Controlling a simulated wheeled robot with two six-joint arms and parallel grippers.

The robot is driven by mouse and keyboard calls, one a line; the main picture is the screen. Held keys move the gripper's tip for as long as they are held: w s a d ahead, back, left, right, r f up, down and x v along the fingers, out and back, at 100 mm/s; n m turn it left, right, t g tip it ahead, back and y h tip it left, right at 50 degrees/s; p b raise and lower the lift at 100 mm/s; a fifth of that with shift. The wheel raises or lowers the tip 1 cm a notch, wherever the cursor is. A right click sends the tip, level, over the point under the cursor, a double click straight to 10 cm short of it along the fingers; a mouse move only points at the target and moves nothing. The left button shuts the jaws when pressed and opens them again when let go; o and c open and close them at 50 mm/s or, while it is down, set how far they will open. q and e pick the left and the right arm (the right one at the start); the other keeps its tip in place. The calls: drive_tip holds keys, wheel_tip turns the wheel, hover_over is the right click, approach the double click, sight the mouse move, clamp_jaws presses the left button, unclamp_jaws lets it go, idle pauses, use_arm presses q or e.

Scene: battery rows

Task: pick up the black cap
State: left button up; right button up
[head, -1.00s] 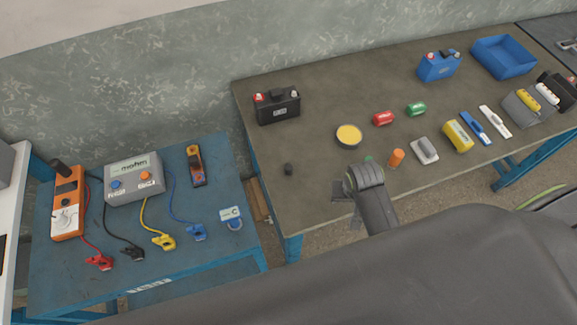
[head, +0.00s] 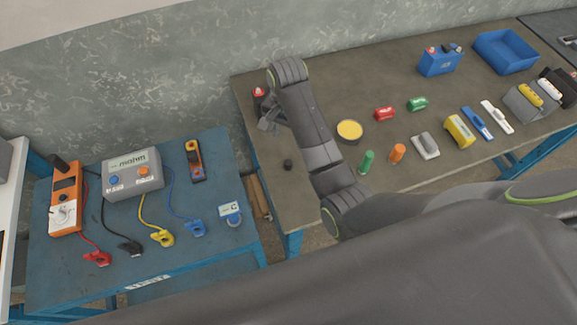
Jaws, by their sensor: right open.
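A small black piece that looks like the black cap (head: 288,165) sits on the brown-grey table (head: 262,150), near its left end. My right gripper (head: 266,126) is open, with its fingers pointing down-left. In the picture it is just above and left of the black piece, in front of the black battery (head: 257,105). My right wrist and gripper hide most of that battery; its red cap (head: 259,92) shows. I cannot tell the gripper's height above the table. My left gripper is not in view.
A yellow-topped tin (head: 350,131), a green cylinder (head: 367,161) and an orange cylinder (head: 397,153) stand to the right of my arm. A blue battery (head: 439,62) and a blue tray (head: 505,52) are farther back. A blue bench (head: 120,275) with a tester (head: 133,174) stands left.

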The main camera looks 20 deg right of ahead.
wheel_tip(320, 180, down, 3)
hover_over(288, 161)
drive_tip(key=f, duration=0.4)
drive_tip(key=f+p, duration=0.1)
drive_tip(key=f, duration=0.1)
drive_tip(key=shift+s+a+f, duration=0.1)
drive_tip(key=shift+s+a, duration=0.05)
drive_tip(key=shift+s, duration=0.2)
drive_tip(key=shift+w+d+f+p, duration=0.1)
drive_tip(key=shift+f+p, duration=0.1)
drive_tip(key=shift+f, duration=0.85)
drive_tip(key=shift+w+d+f+p, duration=0.1)
drive_tip(key=shift+f+p, duration=0.1)
drive_tip(key=shift+f, duration=0.8)
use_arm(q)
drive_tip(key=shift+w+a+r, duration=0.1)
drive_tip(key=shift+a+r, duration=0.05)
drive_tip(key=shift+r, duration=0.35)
use_arm(e)
drive_tip(key=shift+f, duration=0.8)
drive_tip(key=shift+c, duration=0.4)
drive_tip(key=c, duration=1)
